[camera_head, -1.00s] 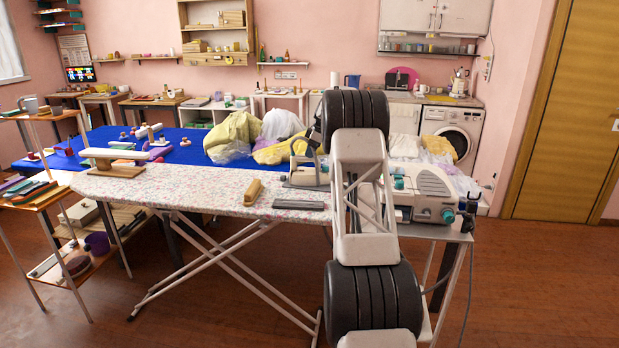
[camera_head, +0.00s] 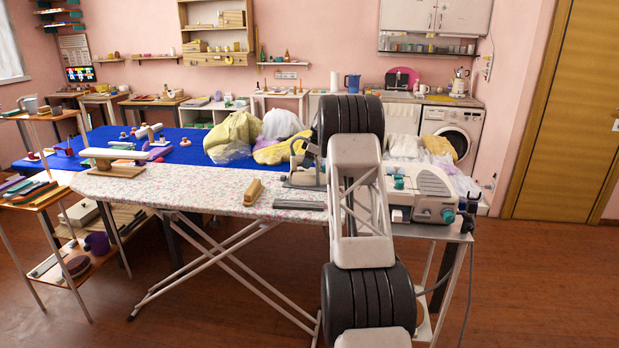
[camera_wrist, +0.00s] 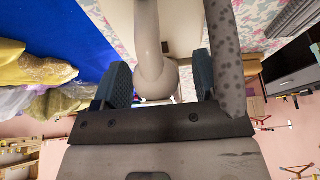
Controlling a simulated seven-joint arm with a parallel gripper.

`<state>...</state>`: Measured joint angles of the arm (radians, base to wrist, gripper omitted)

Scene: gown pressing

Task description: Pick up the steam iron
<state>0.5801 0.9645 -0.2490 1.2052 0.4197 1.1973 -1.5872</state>
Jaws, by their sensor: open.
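The steam iron (camera_head: 305,178) stands near the right end of the floral ironing board (camera_head: 170,189) in the head view, partly behind my arm. In the wrist view, the iron's pale grey curved handle (camera_wrist: 152,60) lies between the two blue-grey fingers of my gripper (camera_wrist: 159,85). The fingers are open, one on each side of the handle, and I cannot tell whether either touches it. A thick speckled grey tube (camera_wrist: 226,60) runs just beside the right finger.
A white and grey steam station (camera_head: 425,190) stands just right of my arm. A wooden block (camera_head: 253,192) and a grey bar (camera_head: 299,205) lie on the board. A sleeve board (camera_head: 115,160) stands at its left end. Bagged garments (camera_head: 233,138) lie on the blue table behind.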

